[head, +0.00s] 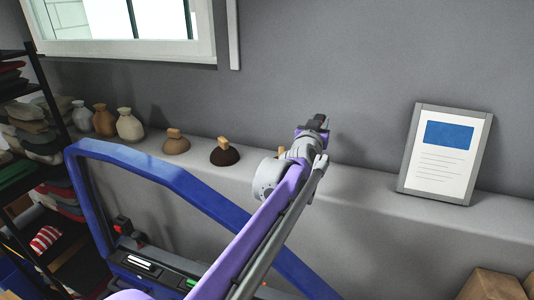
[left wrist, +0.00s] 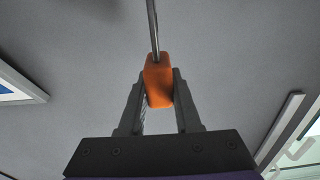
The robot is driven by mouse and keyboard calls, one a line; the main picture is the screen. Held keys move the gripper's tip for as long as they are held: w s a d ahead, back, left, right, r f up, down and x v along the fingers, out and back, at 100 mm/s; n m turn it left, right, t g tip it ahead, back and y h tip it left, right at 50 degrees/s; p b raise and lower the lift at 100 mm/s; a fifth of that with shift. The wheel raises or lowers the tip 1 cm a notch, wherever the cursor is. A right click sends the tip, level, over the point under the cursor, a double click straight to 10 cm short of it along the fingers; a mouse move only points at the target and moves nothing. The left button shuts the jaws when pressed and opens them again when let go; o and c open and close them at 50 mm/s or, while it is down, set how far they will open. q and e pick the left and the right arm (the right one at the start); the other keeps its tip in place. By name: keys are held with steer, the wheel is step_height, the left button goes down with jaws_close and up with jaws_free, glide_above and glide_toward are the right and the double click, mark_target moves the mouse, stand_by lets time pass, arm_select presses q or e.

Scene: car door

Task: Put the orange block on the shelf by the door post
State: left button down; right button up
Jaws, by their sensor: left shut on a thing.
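The orange block (left wrist: 158,80) is between the two grey fingers of my left gripper (left wrist: 159,100) in the left wrist view. The gripper is shut on it. A thin metal rod (left wrist: 153,25) runs from the block's far end to the top of that view. In the head view my left gripper (head: 318,124) is raised in front of the grey wall, above the ledge; the block cannot be made out there. A blue car door frame (head: 180,175) stands at lower left. A black shelf rack (head: 45,90) is at the far left. My right gripper is out of view.
Folded cloths fill the rack. Cardboard boxes (head: 492,285) are at lower right. A window (head: 120,25) is at upper left.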

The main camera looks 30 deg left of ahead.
arm_select(q)
steer(key=f, duration=0.5)
steer(key=shift+s+d, duration=0.1)
steer(key=shift+s, duration=0.25)
steer(key=shift+w+f, duration=0.1)
steer(key=shift+f, duration=2.1)
steer(key=shift+f, duration=0.25)
steer(key=c, duration=0.6)
jaws_free()
steer(key=shift+r, duration=0.1)
